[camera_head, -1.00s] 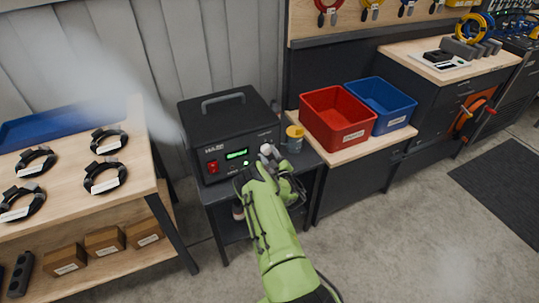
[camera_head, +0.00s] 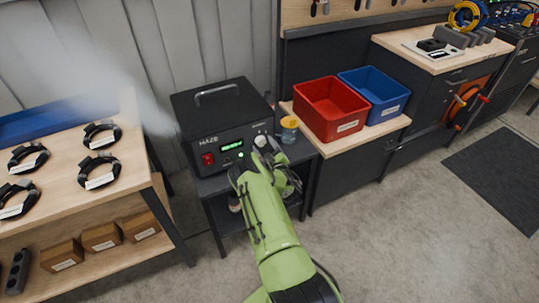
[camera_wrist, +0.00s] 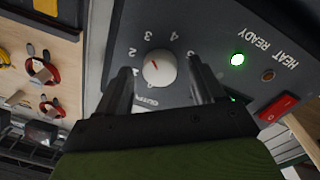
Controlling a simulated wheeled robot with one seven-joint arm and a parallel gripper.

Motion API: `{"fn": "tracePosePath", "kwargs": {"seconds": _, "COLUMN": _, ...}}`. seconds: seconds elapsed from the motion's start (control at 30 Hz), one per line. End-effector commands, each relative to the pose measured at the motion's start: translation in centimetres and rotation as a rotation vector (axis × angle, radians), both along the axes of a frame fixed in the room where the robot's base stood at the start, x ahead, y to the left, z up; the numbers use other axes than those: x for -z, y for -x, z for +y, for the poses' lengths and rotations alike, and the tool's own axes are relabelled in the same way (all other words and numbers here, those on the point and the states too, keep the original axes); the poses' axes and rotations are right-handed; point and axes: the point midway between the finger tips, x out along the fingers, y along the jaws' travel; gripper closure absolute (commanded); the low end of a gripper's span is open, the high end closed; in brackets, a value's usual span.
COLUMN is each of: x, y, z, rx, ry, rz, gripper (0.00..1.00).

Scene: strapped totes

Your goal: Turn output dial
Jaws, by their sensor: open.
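The black haze machine (camera_head: 222,120) stands on a small dark stand, with a green display (camera_head: 232,146) and a red switch (camera_head: 208,159) on its front. The output dial (camera_head: 260,141) is a white knob at the right of that front. In the wrist view the dial (camera_wrist: 159,68) shows a red pointer line and printed numbers around it. My gripper (camera_wrist: 166,80) is open, with one finger on each side of the dial and a visible gap to it. In the head view my gripper (camera_head: 268,158) is just below the dial. The green ready light (camera_wrist: 238,59) is lit.
A yellow-lidded jar (camera_head: 289,128) stands right of the machine. Red (camera_head: 331,107) and blue (camera_head: 376,97) bins sit on the bench further right. A table (camera_head: 150,160) with coiled black cables is at the left. Pale haze drifts at upper left.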

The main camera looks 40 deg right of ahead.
Motion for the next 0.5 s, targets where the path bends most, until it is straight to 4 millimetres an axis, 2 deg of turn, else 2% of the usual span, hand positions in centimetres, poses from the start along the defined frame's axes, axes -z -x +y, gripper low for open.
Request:
{"fn": "tracePosePath", "kwargs": {"seconds": 0.17, "x": 0.0, "y": 4.0, "z": 1.2, "rx": 0.006, "ry": -0.003, "rz": 0.008, "gripper": 0.32}}
{"fn": "tracePosePath", "kwargs": {"seconds": 0.43, "x": 0.3, "y": 11.5, "z": 3.8, "rx": 0.007, "ry": -0.005, "rz": 0.010, "gripper": 0.32}}
{"fn": "tracePosePath", "kwargs": {"seconds": 0.47, "x": 0.3, "y": 12.3, "z": 4.1, "rx": 0.007, "ry": -0.004, "rz": 0.009, "gripper": 0.32}}
{"fn": "tracePosePath", "kwargs": {"seconds": 0.5, "x": 0.0, "y": 12.2, "z": 4.1, "rx": 0.000, "ry": -0.002, "rz": 0.006, "gripper": 0.32}}
